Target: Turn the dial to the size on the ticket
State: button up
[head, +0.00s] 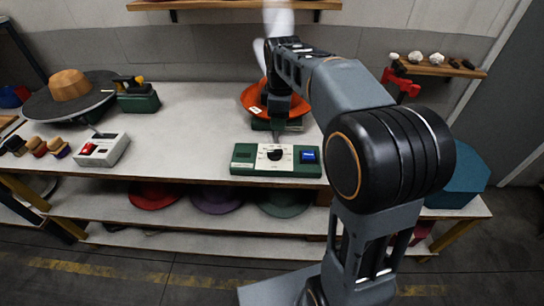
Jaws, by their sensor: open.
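A green control panel (243,168) lies at the front edge of the white table. A black dial (275,155) sits on its pale face plate, with a blue button or screen (308,156) to its right. The dial's marks are too small to read. An orange hat (252,98) rests behind the panel on a green base (262,125). A small white tag, perhaps the ticket (256,110), is on its brim; I cannot read it. My gripper (277,120) is open, pointing down in front of the hat and above and behind the dial. My arm hides part of the hat.
A grey box with a red switch (103,149) stands on the table (190,125) to the left. Several hats lie on the shelf below. The tabletop between is clear.

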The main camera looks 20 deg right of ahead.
aim_at(273, 151)
jog(key=w+f+n, duration=0.1)
jog(key=f, duration=0.4)
jog(key=w+f+n+b, duration=0.1)
jog(key=w+f, duration=0.1)
jog(key=f, duration=0.4)
jog(key=w+f+n, duration=0.1)
jog(key=f, duration=0.4)
jog(key=shift+w+a+f+n+g+b, duration=0.15)
jog(key=shift+w+f+n+g+b, duration=0.15)
jog(key=shift+n+g+b, duration=0.1)
grip_shut()
